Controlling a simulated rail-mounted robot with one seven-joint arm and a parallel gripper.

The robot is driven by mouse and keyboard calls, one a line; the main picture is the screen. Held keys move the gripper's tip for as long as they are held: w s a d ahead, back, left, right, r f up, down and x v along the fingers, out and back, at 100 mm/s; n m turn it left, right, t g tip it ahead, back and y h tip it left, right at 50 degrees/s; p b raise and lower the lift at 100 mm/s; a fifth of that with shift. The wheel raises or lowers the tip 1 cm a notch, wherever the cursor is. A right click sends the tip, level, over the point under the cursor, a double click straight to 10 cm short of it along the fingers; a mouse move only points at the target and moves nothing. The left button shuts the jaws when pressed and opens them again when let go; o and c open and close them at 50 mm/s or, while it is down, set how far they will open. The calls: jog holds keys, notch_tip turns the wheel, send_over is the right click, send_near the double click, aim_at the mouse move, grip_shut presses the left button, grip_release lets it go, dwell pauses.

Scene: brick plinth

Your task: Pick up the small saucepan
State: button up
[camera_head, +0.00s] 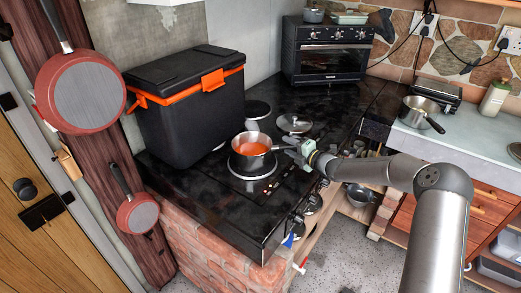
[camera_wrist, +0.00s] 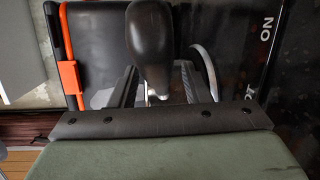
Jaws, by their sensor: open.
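A small steel saucepan (camera_head: 252,147) with orange contents inside sits on a front burner of the black cooktop. Its handle points right, towards my gripper (camera_head: 303,148). My gripper is at the handle side of the pan, open. In the wrist view, a dark rounded handle (camera_wrist: 150,45) lies between the two spread fingers of my gripper (camera_wrist: 155,88). I cannot tell whether either finger touches it. The pan's bowl is not clearly visible in the wrist view.
A black cooler box with orange latches (camera_head: 190,105) stands left behind the pan. A glass lid (camera_head: 294,123) lies behind it. A black oven (camera_head: 328,52) is at the back. Another steel saucepan (camera_head: 421,110) is on the right counter. Red pans (camera_head: 82,92) hang at left.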

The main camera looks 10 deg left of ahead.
jog(key=shift+w+a, duration=0.15)
grip_shut()
dwell(1.3)
jog(key=shift+r, duration=0.1)
